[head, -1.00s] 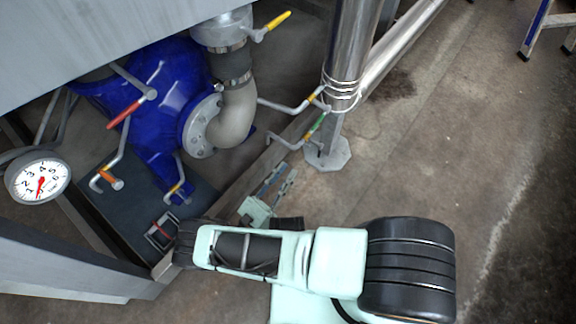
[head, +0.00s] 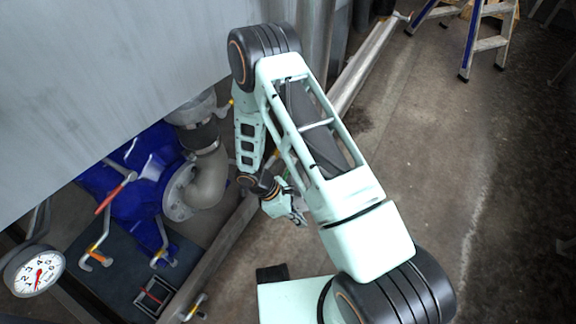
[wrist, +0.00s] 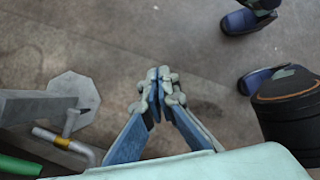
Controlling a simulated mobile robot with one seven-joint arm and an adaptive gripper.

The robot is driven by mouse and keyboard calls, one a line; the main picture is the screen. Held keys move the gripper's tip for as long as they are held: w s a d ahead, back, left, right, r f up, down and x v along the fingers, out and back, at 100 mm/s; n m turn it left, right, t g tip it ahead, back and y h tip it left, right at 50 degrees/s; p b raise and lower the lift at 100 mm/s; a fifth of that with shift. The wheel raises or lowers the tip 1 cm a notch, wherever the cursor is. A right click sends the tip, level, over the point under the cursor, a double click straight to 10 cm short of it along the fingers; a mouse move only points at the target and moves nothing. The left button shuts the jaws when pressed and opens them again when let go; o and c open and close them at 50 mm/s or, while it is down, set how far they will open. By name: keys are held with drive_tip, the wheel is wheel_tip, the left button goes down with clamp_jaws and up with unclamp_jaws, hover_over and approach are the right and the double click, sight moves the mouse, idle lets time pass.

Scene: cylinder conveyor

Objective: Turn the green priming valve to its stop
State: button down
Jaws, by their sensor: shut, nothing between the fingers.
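The green valve handle (wrist: 18,166) shows as a green bar at the lower left edge of the wrist view, cut off by the frame. In the head view my arm mostly covers this valve; a small green patch (head: 284,182) shows beside my wrist. My gripper (wrist: 160,76) is shut and empty, its blue-grey fingers meeting at the tips over bare floor. It also shows in the head view (head: 299,217), hanging below my wrist. The fingers are apart from the green handle, which lies to their lower left in the wrist view.
A bent metal lever with a yellow band (wrist: 62,142) and a post's base plate (wrist: 72,90) lie left of the gripper. A blue pump (head: 150,155), red lever (head: 110,198) and gauge (head: 36,271) are at left. A stepladder (head: 487,42) stands top right; floor between is clear.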

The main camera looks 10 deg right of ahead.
drive_tip(key=w+a+r+m+t+y+p, duration=0.1)
drive_tip(key=w+r+m+y+p, duration=0.15)
drive_tip(key=r+y, duration=0.45)
drive_tip(key=m+t+y+p, duration=0.1)
drive_tip(key=m+t+p, duration=0.1)
drive_tip(key=m+t, duration=0.25)
approach(285, 175)
drive_tip(key=b+x, duration=0.5)
drive_tip(key=shift+s+a+b, duration=0.1)
drive_tip(key=shift+b, duration=0.2)
drive_tip(key=shift+w+f, duration=0.35)
drive_tip(key=shift+f, duration=0.35)
